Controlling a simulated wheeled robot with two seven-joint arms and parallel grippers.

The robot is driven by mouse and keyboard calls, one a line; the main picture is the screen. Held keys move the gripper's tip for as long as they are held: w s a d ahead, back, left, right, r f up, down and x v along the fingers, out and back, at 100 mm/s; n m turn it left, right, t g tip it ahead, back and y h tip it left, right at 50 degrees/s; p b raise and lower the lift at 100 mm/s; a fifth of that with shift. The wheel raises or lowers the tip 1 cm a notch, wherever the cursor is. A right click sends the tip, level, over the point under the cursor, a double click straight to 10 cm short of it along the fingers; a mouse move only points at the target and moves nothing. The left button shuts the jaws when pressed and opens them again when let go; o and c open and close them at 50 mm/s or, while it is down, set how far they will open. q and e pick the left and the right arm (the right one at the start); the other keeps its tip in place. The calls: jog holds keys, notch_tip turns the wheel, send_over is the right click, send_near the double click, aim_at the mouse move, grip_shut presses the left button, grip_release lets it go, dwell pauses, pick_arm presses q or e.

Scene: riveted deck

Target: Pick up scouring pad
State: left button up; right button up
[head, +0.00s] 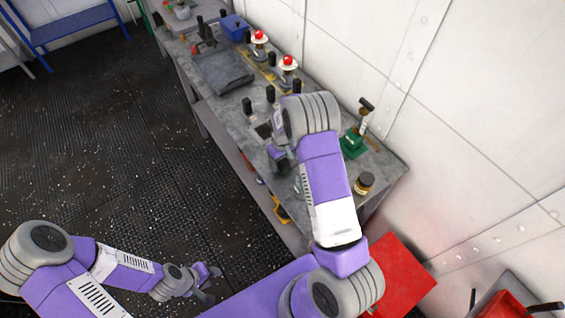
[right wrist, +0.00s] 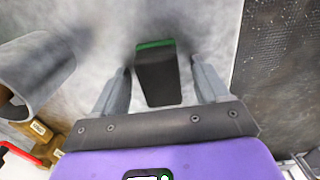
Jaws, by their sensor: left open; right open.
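A dark block with a green edge, which looks like the scouring pad (right wrist: 158,78), lies on the grey worktop in the right wrist view. My right gripper (right wrist: 160,70) is open, with one finger on each side of the pad and a gap showing on both sides. I cannot tell how far above the worktop the fingertips are. In the head view my right gripper (head: 280,156) is over the bench, partly covered by my own arm, and I cannot make out the pad there. My left gripper (head: 208,283) is open and empty over the dark floor.
The grey bench (head: 215,112) runs along the white wall. It holds a dark tray (head: 222,70), a blue bin (head: 234,27), red-topped buttons (head: 288,64), a green-based tool (head: 354,143) and a jar (head: 364,183).

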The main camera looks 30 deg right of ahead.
jog(key=c, duration=1.1)
notch_tip(320, 180, up, 10)
jog(key=shift+r, duration=0.1)
